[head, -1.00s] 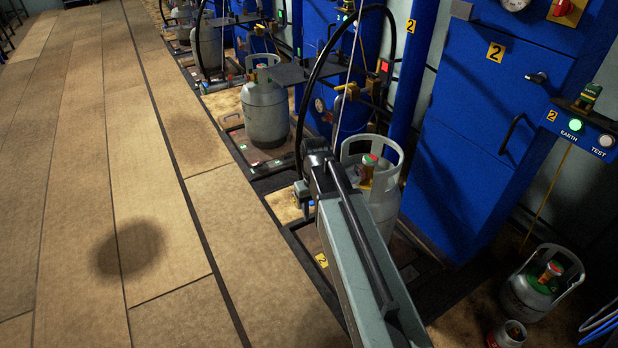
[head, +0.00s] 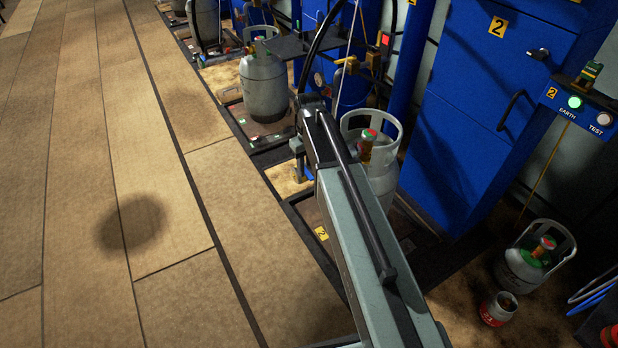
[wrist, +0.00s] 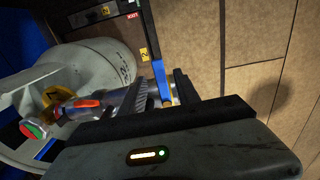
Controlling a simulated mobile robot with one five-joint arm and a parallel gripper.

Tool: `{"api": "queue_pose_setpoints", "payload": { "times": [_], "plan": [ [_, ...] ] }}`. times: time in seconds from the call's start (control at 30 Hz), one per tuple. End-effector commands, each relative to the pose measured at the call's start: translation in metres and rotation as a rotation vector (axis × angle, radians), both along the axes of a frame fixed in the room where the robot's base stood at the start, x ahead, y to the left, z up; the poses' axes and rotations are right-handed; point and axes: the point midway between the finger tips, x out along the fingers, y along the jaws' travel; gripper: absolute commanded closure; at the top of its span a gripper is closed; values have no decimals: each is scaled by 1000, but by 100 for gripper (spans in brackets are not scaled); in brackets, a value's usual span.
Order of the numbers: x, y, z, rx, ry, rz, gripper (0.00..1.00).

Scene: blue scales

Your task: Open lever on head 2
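In the head view, a grey gas cylinder (head: 384,183) with a red-and-green valve top stands on the scale marked 2 (head: 321,233). My arm reaches over its left side and hides much of the filling head there. My gripper (wrist: 160,92) shows in the wrist view with its dark fingers apart. A narrow blue bar, seemingly the lever (wrist: 159,75), runs down between the fingers with a brassy end. I cannot tell whether either finger touches it. The cylinder (wrist: 95,72) and its valve with a red-green cap (wrist: 34,129) lie left of the fingers.
Another cylinder (head: 264,88) stands on the scale behind. A blue cabinet marked 2 (head: 480,110) rises at right. A small cylinder (head: 533,255) and a can (head: 497,309) stand on the floor at right. The plank floor (head: 120,180) at left is clear.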

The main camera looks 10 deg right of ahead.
Motion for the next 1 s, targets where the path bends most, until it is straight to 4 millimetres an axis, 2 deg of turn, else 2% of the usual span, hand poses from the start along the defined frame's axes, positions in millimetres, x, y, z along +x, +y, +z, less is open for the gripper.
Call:
{"api": "queue_pose_setpoints", "payload": {
  "times": [0.03,0.07,0.33,0.37,0.47,0.5,1.0],
  "plan": [
    [0,0,-13,0,0,0,62],
    [0,0,-14,0,0,0,62],
    [0,1,-12,0,0,1,62],
    [0,1,-12,0,0,1,67],
    [0,1,-12,0,0,1,95],
    [0,1,-12,0,0,1,100],
    [0,1,-12,-1,0,1,100]
  ]
}}
